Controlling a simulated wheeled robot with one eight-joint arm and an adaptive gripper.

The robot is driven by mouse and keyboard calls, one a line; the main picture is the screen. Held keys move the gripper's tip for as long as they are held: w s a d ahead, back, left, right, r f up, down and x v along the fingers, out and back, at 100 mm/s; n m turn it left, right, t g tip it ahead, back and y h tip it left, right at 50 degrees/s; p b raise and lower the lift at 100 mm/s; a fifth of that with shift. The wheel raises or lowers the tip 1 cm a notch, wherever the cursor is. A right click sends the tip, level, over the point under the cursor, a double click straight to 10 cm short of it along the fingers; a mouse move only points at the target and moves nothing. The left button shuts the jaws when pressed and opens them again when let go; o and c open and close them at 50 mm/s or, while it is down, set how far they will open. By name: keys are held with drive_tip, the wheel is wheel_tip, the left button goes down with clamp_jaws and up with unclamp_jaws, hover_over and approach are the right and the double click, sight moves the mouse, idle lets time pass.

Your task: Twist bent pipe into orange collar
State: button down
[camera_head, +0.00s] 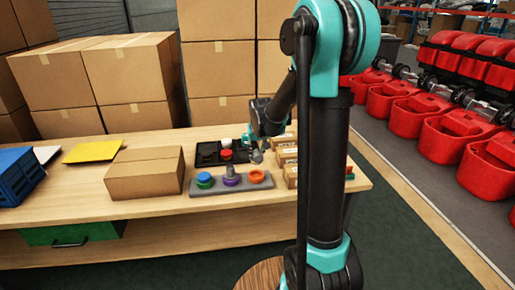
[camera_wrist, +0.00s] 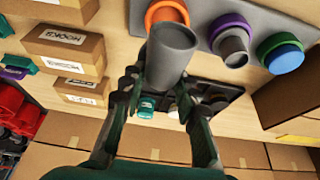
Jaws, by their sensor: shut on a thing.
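A grey bent pipe (camera_wrist: 173,50) is between the fingers of my gripper (camera_wrist: 160,78), which is shut on it. The pipe's wide grey end faces the wrist camera. The orange collar (camera_wrist: 167,13) is just beyond the pipe in the wrist view, and the pipe covers part of it. In the head view the orange collar (camera_head: 257,176) sits at the right end of a grey base (camera_head: 218,187). My gripper (camera_head: 256,148) is above and behind it with the pipe (camera_head: 257,157). The head view shows a gap between pipe and collar.
The base also bears a purple collar (camera_head: 231,179) with a grey part in it and a green collar with a blue top (camera_head: 205,180). A black tray (camera_head: 210,155) lies behind. Small labelled boxes (camera_head: 288,157) stand to the right, a cardboard box (camera_head: 145,173) to the left.

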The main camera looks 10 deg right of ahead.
drive_tip(key=shift+f, duration=2.35)
drive_tip(key=shift+f, duration=1.4)
idle(0.7)
drive_tip(key=shift+a, duration=0.1)
drive_tip(key=shift+m+h, duration=0.3)
drive_tip(key=shift+m, duration=0.5)
drive_tip(key=shift+m+h, duration=0.3)
drive_tip(key=shift+m, duration=0.4)
drive_tip(key=shift+m+h, duration=0.3)
drive_tip(key=shift+m, duration=0.5)
